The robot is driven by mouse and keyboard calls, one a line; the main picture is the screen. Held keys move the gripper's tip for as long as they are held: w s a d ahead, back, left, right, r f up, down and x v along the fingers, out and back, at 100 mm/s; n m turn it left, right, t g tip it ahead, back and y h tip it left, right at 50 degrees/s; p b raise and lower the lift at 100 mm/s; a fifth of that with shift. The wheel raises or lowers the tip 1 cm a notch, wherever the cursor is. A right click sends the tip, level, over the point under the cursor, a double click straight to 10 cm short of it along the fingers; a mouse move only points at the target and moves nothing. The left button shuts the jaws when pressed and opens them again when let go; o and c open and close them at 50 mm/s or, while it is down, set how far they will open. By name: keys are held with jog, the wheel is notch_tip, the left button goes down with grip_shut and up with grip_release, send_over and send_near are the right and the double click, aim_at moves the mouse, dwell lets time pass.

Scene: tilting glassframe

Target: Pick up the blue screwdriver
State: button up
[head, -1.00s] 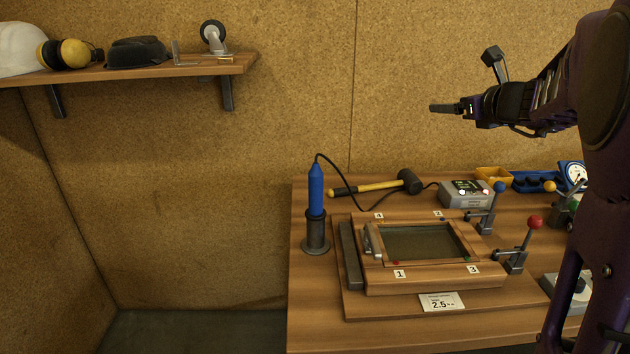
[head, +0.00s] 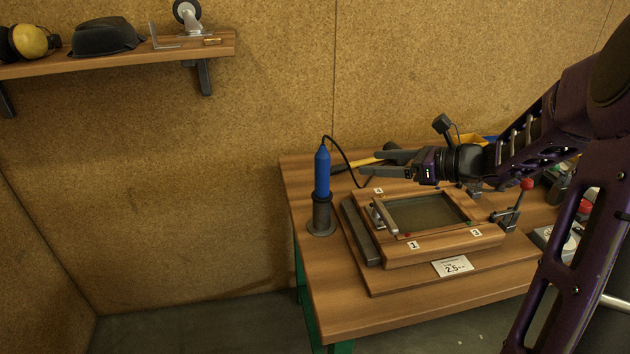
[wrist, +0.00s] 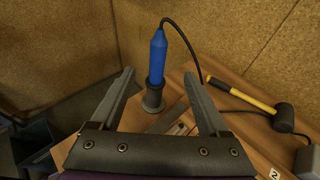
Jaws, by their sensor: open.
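The blue screwdriver (head: 322,172) stands upright in a dark round holder (head: 321,216) at the left side of the workbench. A black cable rises from its top and loops away to the right. My gripper (head: 372,163) is open and empty, to the right of the screwdriver and pointing left at it. In the wrist view the screwdriver (wrist: 158,58) shows beyond the fingers, between them in the picture, with its holder (wrist: 153,97) below. My fingers (wrist: 160,100) do not appear to touch it.
A wooden frame with a glass pane (head: 428,212) lies on the bench right of the holder. A mallet with a yellow handle (wrist: 240,97) lies behind. A red-knobbed clamp (head: 526,184) stands at the right. A shelf (head: 120,55) hangs on the wall, upper left.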

send_over(322, 190)
jog(key=w+a, duration=0.3)
jog(key=f, duration=0.5)
jog(key=shift+w+d+b, duration=0.2)
jog(key=shift+d+b, duration=0.05)
jog(key=shift+b, duration=0.1)
grip_shut()
